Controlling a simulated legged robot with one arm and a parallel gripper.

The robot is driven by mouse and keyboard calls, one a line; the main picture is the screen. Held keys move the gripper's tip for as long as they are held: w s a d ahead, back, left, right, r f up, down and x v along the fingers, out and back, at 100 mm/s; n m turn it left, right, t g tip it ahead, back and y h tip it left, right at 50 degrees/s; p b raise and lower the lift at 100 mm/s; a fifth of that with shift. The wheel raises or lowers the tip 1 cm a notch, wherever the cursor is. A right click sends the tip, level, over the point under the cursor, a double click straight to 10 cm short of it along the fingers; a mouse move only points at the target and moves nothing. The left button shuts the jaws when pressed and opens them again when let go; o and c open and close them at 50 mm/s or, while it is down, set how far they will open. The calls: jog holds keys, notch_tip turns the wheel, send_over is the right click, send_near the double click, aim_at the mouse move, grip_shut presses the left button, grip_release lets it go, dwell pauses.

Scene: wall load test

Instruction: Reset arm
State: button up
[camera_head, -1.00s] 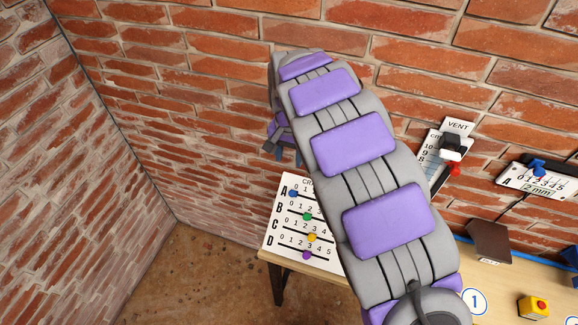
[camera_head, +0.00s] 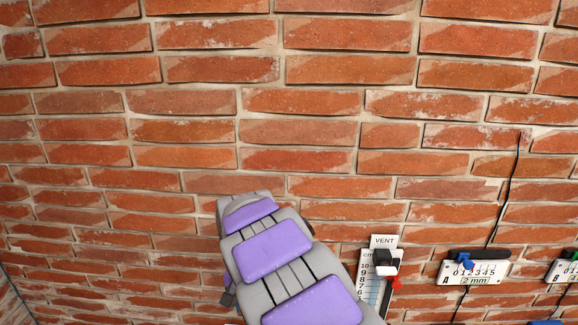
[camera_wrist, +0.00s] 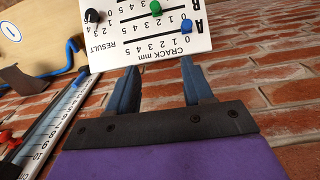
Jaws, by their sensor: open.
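My gripper (camera_wrist: 160,86) shows in the wrist view with its two blue-grey fingers apart and nothing between them. Beyond the fingertips is the white crack board (camera_wrist: 140,32), upside down in this view, with a blue slider (camera_wrist: 187,26), a green slider (camera_wrist: 155,8) and a black knob (camera_wrist: 92,15). In the head view my purple and grey arm rises from the bottom centre in front of the brick wall, and the gripper itself is hidden behind it.
A vent scale (camera_head: 372,287) with a black and a red slider is on the wall right of my arm. Gauge A (camera_head: 474,271) with a blue slider is further right, with another gauge (camera_head: 566,271) at the edge. A table (camera_wrist: 40,35) shows in the wrist view.

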jog(key=s+d+r+b, duration=0.1)
jog(key=s+d+b, duration=0.1)
jog(key=s+d, duration=0.55)
jog(key=s+d+r+b, duration=0.15)
jog(key=s+d, duration=0.35)
jog(key=d, duration=0.6)
jog(key=s+d+f+g+b, duration=0.1)
jog(key=s+d+f+b, duration=0.1)
jog(key=s, duration=0.8)
jog(key=s+d+f+b, duration=0.2)
jog(key=s+d+f, duration=0.2)
jog(key=s, duration=0.6)
jog(key=shift+s+f+n+g, duration=0.3)
jog(key=shift+n+g, duration=0.1)
